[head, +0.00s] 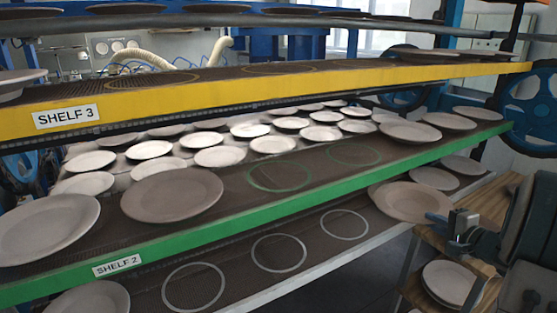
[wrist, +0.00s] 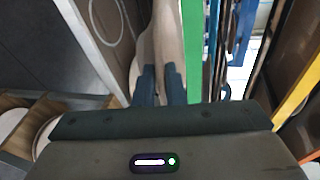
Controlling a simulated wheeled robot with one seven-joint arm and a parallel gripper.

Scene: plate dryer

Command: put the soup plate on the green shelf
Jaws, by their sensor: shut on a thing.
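My gripper (head: 457,222) is at the lower right in the head view, shut on the rim of a beige soup plate (head: 408,202). The plate is held in front of and below the right part of the green shelf edge (head: 250,215), labelled SHELF 2. In the wrist view the plate (wrist: 158,35) extends away from between the two dark fingers (wrist: 159,85), beside the green edge (wrist: 192,50). The green shelf has two empty green rings (head: 280,177) between its left and right plates.
The yellow shelf (head: 280,88), labelled SHELF 3, hangs above the green one. A grey-edged shelf (head: 300,277) with empty white rings lies below. Large plates (head: 172,194) fill the green shelf's left. More plates (head: 452,283) sit on a wooden rack at lower right.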

